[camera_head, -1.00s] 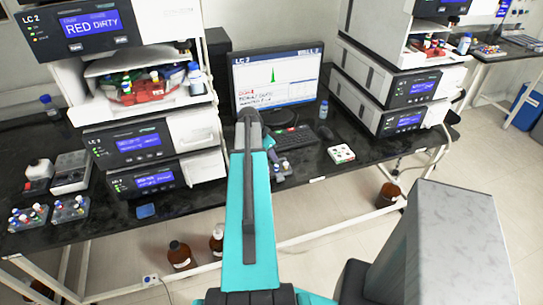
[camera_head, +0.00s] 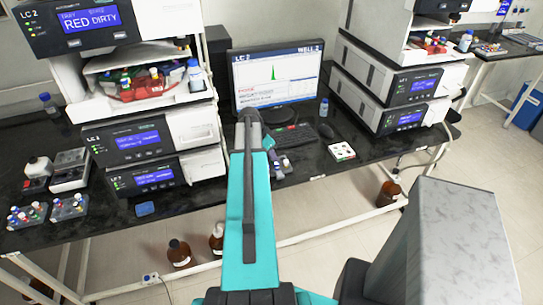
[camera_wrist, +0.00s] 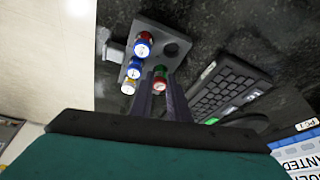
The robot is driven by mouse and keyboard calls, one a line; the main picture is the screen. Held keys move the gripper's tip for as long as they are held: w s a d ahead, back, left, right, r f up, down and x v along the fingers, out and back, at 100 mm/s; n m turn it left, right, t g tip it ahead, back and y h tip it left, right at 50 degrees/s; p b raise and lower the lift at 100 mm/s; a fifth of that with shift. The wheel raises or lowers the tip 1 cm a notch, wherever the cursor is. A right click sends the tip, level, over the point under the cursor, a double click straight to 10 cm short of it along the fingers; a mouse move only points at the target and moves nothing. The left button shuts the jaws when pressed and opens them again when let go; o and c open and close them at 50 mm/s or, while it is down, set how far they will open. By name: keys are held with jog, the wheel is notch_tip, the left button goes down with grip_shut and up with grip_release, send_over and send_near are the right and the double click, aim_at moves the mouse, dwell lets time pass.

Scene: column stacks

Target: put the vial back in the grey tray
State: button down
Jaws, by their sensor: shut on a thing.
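The grey tray (camera_wrist: 188,42) lies on the dark bench in the wrist view. Several vials with red, blue and yellowish tops stand along its left side, such as the red-topped one (camera_wrist: 143,38). One hole (camera_wrist: 171,49) at its right is empty. My gripper (camera_wrist: 160,84) is shut on a vial with a red top (camera_wrist: 160,72), close to the tray's near end. I cannot tell whether this vial is above its slot or in it.
A keyboard (camera_wrist: 225,88) lies right of the tray, with a monitor (camera_head: 277,80) behind. Instrument stacks stand on both sides, the left one holding a red tray (camera_head: 140,88). Other vial racks (camera_head: 68,207) are at the far left.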

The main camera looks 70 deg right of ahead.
jog(key=shift+f, duration=0.25)
dwell(0.5)
jog(key=c, duration=1.6)
grip_release()
jog(key=shift+a+r, duration=0.1)
jog(key=shift+r, duration=0.1)
jog(key=shift+b+v, duration=1.75)
jog(key=shift+v, duration=4.95)
